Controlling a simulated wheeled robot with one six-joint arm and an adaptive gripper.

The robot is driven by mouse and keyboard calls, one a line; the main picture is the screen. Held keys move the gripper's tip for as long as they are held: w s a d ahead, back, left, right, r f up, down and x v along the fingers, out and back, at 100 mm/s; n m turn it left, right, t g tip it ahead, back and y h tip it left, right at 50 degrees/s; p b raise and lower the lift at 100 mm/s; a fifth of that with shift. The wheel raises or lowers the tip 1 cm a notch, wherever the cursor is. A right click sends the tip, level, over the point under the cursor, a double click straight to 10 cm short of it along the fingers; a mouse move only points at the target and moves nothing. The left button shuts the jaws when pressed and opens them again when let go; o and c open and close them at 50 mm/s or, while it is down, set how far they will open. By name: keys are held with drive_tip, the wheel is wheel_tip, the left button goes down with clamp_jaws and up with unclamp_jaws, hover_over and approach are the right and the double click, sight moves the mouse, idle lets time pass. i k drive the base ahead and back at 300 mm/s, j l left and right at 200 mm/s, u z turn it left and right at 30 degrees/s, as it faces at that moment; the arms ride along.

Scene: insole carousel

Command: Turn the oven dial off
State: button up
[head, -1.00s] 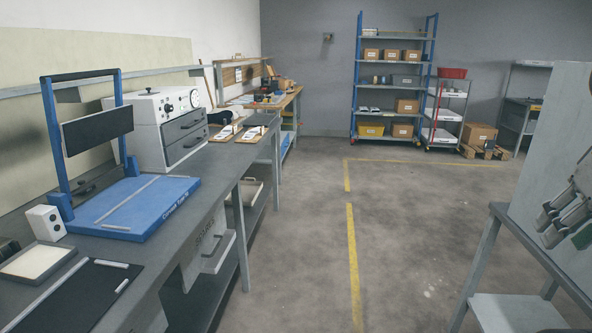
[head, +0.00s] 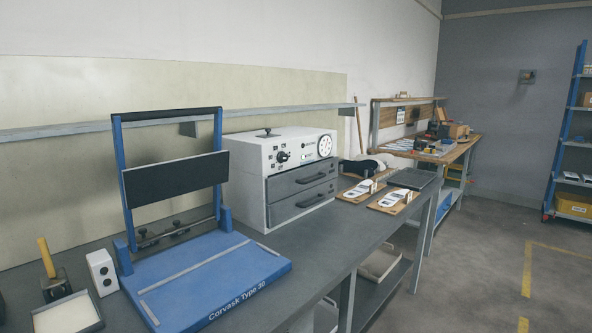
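The oven (head: 280,178) is a white box with two dark grey drawers, standing on the long grey workbench in the head view. Its dial (head: 283,156) is a small black knob on the left of the upper front panel, with marks around it. The knob's setting is too small to read. A round white gauge (head: 324,146) sits to the right of the dial. Both drawers look shut. My gripper is not in the head view.
A blue press (head: 215,272) with an upright frame stands on the workbench (head: 315,245) left of the oven. Boards with white insoles (head: 393,198) lie to the oven's right. Open floor (head: 465,285) lies to the right of the bench.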

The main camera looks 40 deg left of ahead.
sight(281, 157)
drive_tip(key=i+l+u, duration=0.1)
drive_tip(key=i+u, duration=0.35)
drive_tip(key=i+l+u, duration=0.25)
drive_tip(key=i+u, duration=0.2)
drive_tip(key=i+l+u, duration=0.1)
drive_tip(key=i+u, duration=0.3)
drive_tip(key=i+l+u, duration=0.2)
drive_tip(key=u, duration=0.15)
drive_tip(key=i+l+u, duration=0.25)
drive_tip(key=u, duration=0.15)
drive_tip(key=i+l+u, duration=0.15)
drive_tip(key=l+u, duration=0.25)
drive_tip(key=k+j+z, duration=0.45)
drive_tip(key=j+z, duration=0.2)
